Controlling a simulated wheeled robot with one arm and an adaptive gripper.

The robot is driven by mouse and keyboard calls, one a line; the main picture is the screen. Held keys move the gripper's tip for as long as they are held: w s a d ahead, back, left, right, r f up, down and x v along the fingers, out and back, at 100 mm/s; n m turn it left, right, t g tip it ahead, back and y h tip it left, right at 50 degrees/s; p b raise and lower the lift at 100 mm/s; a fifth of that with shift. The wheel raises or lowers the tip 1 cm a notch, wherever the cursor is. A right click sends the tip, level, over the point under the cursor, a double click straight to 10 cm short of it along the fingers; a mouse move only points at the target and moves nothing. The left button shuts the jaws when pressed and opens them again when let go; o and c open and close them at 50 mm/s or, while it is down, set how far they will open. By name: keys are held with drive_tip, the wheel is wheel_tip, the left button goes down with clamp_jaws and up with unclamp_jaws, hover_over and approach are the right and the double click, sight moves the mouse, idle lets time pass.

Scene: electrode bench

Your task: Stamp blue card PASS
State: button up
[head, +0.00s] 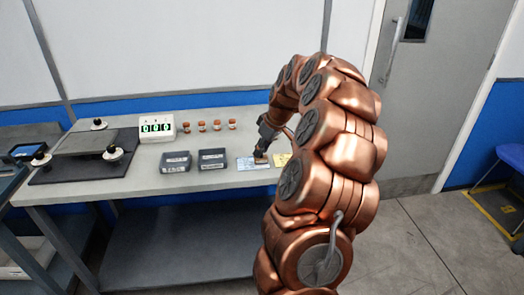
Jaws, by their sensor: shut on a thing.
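The blue card (245,164) lies on the bench near its front edge, right of the dark boxes. My gripper (260,154) points down over the right part of the blue card, shut on a small brown stamp (261,160). The stamp is at or just above the card; I cannot tell if it touches. Its face and any label on it are hidden. Any mark on the card is too small to make out.
A yellow card (283,159) lies just right, partly behind my arm. Two dark labelled boxes (175,162) (212,159) stand left of the blue card. Several brown-topped stamps (202,127) stand in a row behind, beside a white display box (157,128). A dark plate rig (85,142) is left.

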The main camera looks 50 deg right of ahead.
drive_tip(key=shift+r+p, duration=0.35)
drive_tip(key=shift+r, duration=2.7)
drive_tip(key=shift+s, duration=0.1)
